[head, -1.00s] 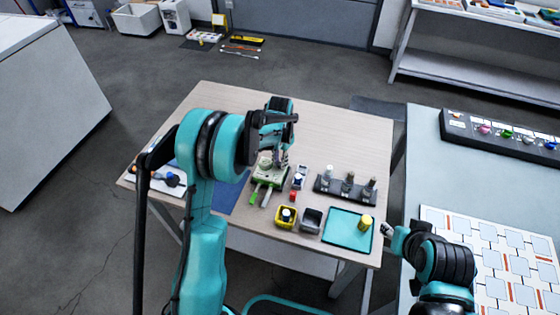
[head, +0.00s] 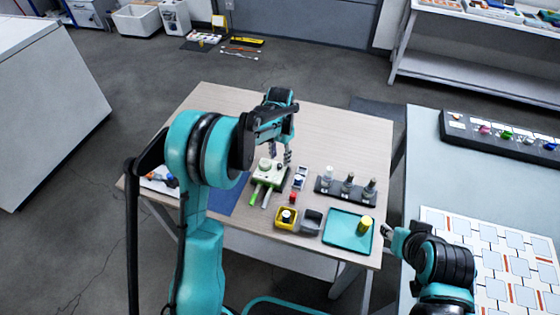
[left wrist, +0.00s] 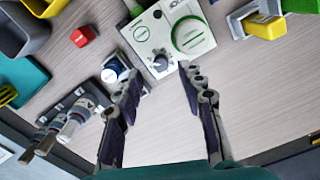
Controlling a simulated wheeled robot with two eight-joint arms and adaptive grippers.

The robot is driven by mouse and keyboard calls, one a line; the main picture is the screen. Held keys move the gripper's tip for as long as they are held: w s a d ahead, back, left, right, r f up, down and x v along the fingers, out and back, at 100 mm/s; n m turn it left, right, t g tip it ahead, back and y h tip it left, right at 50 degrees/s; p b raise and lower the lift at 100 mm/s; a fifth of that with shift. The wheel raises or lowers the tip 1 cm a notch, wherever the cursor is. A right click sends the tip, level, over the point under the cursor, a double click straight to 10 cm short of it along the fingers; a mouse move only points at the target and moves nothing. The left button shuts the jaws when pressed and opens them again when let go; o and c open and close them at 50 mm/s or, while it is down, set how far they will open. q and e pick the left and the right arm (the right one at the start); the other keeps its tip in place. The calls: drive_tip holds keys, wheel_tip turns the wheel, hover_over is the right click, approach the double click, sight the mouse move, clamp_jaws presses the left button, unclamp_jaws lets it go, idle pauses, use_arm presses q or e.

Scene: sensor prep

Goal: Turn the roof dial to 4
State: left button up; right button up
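A pale device (head: 268,170) with green parts stands on the wooden table. In the left wrist view its top face (left wrist: 143,38) carries a small dark dial (left wrist: 160,61) with marks around it and a large green-rimmed round part (left wrist: 190,35). The marks are too small to read. My left gripper (head: 281,154) is just behind the device in the head view. In the left wrist view the left gripper (left wrist: 160,75) has its fingers apart with nothing between them, and the dial lies just past the fingertips. My right gripper (head: 388,231) is at the table's right edge; its fingers are unclear.
A rack with several upright cylinders (head: 348,188) stands right of the device. A red block (head: 292,197), a yellow bin (head: 285,226), a dark bin (head: 311,217) and a teal tray (head: 340,240) with a yellow cylinder (head: 365,224) are in front. The table's back is clear.

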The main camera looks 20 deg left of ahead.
sight(280, 165)
use_arm(q)
drive_tip(key=shift+r, duration=2.2)
drive_tip(key=s+r+n+t, duration=0.2)
drive_tip(key=s+r+t, duration=0.2)
drive_tip(key=s+r, duration=0.85)
drive_tip(key=s+f+n+t, duration=0.2)
drive_tip(key=s+f+t, duration=0.1)
drive_tip(key=s, duration=1)
drive_tip(key=shift+d+n, duration=0.3)
drive_tip(key=shift+s+f, duration=0.1)
